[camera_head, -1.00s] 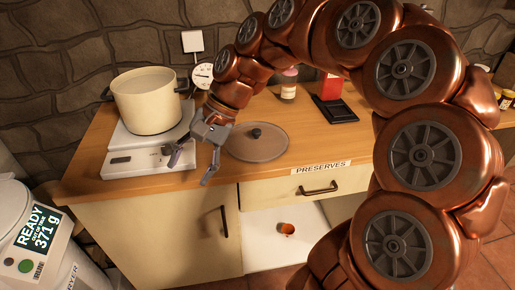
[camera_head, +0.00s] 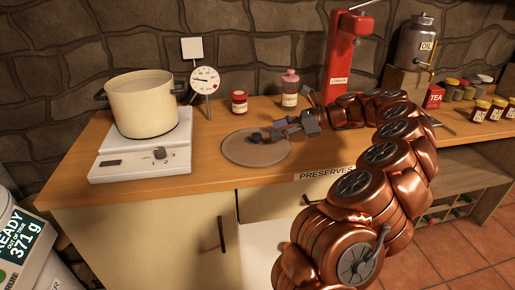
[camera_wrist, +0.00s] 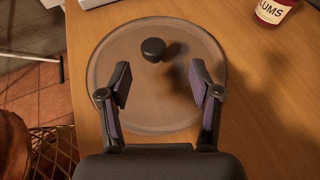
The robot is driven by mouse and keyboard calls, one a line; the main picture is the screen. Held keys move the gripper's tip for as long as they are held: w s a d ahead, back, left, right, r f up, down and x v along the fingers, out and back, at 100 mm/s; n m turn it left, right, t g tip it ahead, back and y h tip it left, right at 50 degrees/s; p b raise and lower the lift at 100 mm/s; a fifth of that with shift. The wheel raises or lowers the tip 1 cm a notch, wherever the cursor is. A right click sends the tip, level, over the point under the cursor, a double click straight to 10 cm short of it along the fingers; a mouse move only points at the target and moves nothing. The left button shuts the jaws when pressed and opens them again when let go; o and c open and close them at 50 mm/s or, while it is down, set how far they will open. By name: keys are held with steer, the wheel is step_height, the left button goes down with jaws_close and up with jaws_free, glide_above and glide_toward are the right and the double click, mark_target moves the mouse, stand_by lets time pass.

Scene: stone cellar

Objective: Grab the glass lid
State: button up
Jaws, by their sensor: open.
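The glass lid (camera_head: 240,151) is a round, see-through disc with a dark rim, lying flat on the wooden counter right of the hob. Its black knob (camera_wrist: 153,49) stands up from it in the wrist view. My gripper (camera_head: 268,137) is over the lid's right part, reaching in from the right. In the wrist view my gripper (camera_wrist: 161,90) is open, its two fingers spread to either side over the lid, with the knob ahead of and between the fingertips. Nothing is between the fingers. The fingertips partly hide the knob in the head view.
A cream pot (camera_head: 144,104) stands on the white hob (camera_head: 118,156) at left. A dial gauge (camera_head: 204,80), a red-lidded jar (camera_head: 239,104) and a pink-topped bottle (camera_head: 290,88) stand behind the lid. A red corker (camera_head: 345,58) stands farther right. The counter's front edge is close to the lid.

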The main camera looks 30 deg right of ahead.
mark_target(259, 135)
steer(key=shift+s+a+x, duration=0.1)
steer(key=shift+x, duration=1.1)
steer(key=shift+s+a+x, duration=0.1)
steer(key=shift+a+x, duration=0.05)
steer(key=shift+x, duration=1)
steer(key=shift+s+a+x, duration=0.1)
steer(key=shift+x, duration=1.1)
steer(key=shift+r, duration=0.15)
jaws_close()
